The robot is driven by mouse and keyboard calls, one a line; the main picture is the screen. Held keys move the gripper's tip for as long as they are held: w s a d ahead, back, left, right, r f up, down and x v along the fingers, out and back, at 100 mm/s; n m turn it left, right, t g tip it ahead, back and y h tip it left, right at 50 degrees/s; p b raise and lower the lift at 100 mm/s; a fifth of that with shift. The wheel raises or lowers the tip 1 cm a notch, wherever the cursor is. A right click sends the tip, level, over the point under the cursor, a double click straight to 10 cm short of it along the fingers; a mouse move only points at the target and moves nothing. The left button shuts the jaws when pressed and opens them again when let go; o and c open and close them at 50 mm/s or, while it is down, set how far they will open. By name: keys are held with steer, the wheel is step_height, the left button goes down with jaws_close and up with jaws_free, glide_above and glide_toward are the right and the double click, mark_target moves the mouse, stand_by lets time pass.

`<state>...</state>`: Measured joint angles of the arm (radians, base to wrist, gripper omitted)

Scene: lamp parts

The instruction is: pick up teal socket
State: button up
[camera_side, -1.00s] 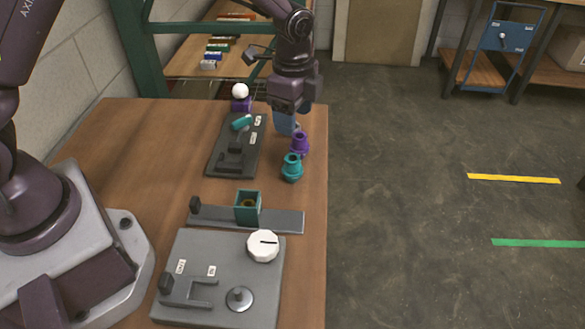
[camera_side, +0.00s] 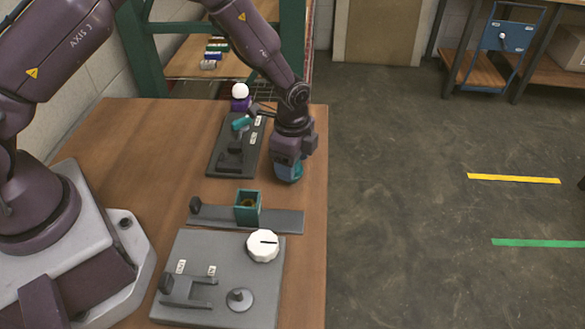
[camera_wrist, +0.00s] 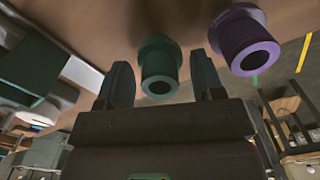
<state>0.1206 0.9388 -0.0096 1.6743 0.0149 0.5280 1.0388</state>
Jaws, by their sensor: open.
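The teal socket (camera_wrist: 159,66) shows in the wrist view, between the two open fingers of my gripper (camera_wrist: 161,80). A gap shows on each side of it, and I cannot tell whether either finger touches it. In the side view my gripper (camera_side: 288,170) points down near the right edge of the table, and its fingers mostly hide the socket. A purple socket (camera_wrist: 243,42) stands just outside the right finger in the wrist view. My gripper hides it in the side view.
A dark board (camera_side: 222,160) with a teal cylinder (camera_side: 241,124) lies left of my gripper. A teal box (camera_side: 247,208) on a grey bar (camera_side: 284,221) and a grey plate (camera_side: 225,255) with a white knob (camera_side: 263,246) lie in front. A white ball (camera_side: 240,91) stands behind.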

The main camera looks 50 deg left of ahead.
steer(key=c, duration=1.1)
steer(key=shift+r, duration=0.1)
